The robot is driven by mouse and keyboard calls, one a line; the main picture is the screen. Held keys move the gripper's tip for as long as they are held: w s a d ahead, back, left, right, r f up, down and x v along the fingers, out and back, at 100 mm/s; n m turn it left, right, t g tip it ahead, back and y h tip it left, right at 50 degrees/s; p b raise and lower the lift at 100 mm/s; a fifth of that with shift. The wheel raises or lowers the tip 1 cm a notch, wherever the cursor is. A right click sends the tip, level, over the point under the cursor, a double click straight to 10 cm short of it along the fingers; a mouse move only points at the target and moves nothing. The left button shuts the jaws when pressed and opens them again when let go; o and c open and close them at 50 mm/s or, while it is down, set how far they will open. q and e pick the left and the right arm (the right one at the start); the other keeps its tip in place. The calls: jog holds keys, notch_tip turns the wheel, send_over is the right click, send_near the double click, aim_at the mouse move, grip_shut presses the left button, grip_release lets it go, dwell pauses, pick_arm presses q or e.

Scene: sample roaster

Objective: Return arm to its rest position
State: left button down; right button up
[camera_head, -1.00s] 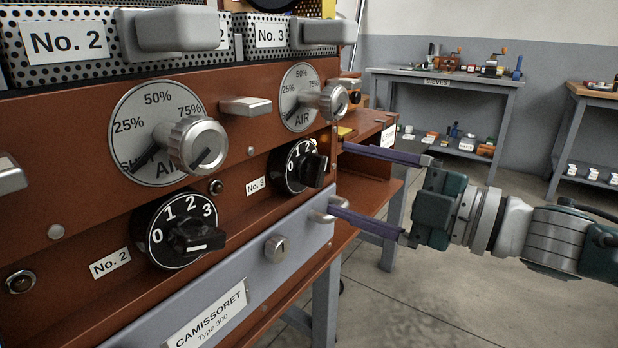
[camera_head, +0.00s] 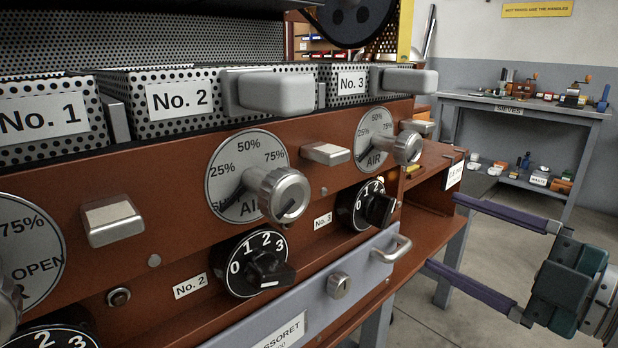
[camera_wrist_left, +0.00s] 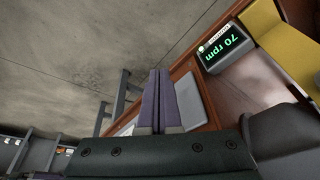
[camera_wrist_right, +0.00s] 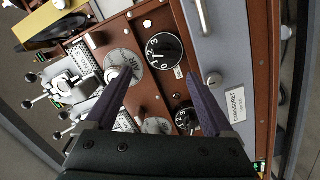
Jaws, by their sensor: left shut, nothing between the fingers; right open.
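My right gripper (camera_head: 443,231) comes in from the right, open and empty, its two purple fingers pointing left toward the roaster's red-brown front panel (camera_head: 330,180). Its fingertips are clear of the metal drawer handle (camera_head: 395,248) and of the panel. In the right wrist view the open fingers (camera_wrist_right: 157,78) point at the panel, with a numbered dial (camera_wrist_right: 164,50) showing between them. My left gripper is outside the head view. In the left wrist view its fingers (camera_wrist_left: 160,78) are shut together with nothing between them, over a red-brown surface's edge.
Air knobs (camera_head: 282,194), numbered dials (camera_head: 254,263) and grey tray handles (camera_head: 270,92) stick out from the roaster. A 70 rpm display (camera_wrist_left: 224,50) is near the left gripper. A sieve bench (camera_head: 540,108) stands behind at right. Open floor (camera_head: 420,325) lies beneath the right gripper.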

notch_tip(320, 180, up, 6)
jog(key=s+a+f+m+h+p, duration=0.1)
jog(key=m+h+p, duration=0.3)
jog(key=m+p, duration=0.2)
jog(key=s+r+m+g+h+p, duration=0.3)
jog(key=s+r+m+g+p, duration=0.3)
jog(key=s+p, duration=0.45)
jog(key=s+r+m+g+h+p, duration=0.2)
jog(key=s+r+m+g+p, duration=0.4)
jog(key=s, duration=0.7)
pick_arm(q)
notch_tip(320, 180, up, 62)
jog(key=p, duration=3.8)
jog(key=shift+r, duration=0.2)
pick_arm(e)
notch_tip(320, 180, up, 37)
jog(key=n, duration=0.1)
jog(key=shift+s+a+f+t, duration=0.2)
jog(key=shift+s+a+t, duration=0.05)
jog(key=shift+a+t, duration=0.15)
pick_arm(q)
jog(key=shift+d, duration=0.1)
